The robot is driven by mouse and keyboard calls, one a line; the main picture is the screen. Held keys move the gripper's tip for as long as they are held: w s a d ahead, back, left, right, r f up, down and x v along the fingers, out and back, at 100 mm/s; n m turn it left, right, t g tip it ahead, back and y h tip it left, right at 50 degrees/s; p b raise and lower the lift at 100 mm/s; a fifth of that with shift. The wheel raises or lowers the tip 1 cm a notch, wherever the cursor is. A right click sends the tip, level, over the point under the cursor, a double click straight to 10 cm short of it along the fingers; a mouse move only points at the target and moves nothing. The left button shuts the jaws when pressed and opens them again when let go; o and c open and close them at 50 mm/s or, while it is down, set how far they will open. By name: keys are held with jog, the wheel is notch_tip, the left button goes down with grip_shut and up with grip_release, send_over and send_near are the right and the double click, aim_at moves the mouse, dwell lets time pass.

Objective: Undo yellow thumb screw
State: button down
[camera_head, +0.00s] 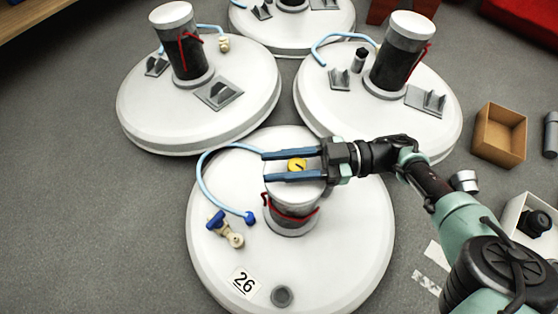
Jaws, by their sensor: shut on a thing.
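The yellow thumb screw (297,165) sits on top of the grey and white cylinder (293,198) of the near tank (345,240), which carries the number 26. A dark mark runs across the screw's face. My gripper (267,167) reaches in from the right. Its two blue fingers lie on either side of the screw, with their tips past it to the left, shut on it. The exact contact between fingers and screw is hard to see from above. A red band circles the cylinder lower down.
A light-blue hose (203,175) arcs left of the cylinder, near a valve with a blue handle (217,220). Other white tanks with upright cylinders (400,55) stand behind. An open cardboard box (499,135) is at right. Grey floor at left is clear.

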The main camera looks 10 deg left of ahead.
jog(key=shift+d+f, duration=0.1)
jog(key=shift+f, duration=0.25)
jog(key=c, duration=0.5)
grip_release()
jog(key=shift+r, duration=0.15)
jog(key=shift+r, duration=0.1)
notch_tip(320, 180, up, 10)
jog(key=p, duration=0.9)
jog(key=shift+s, duration=0.1)
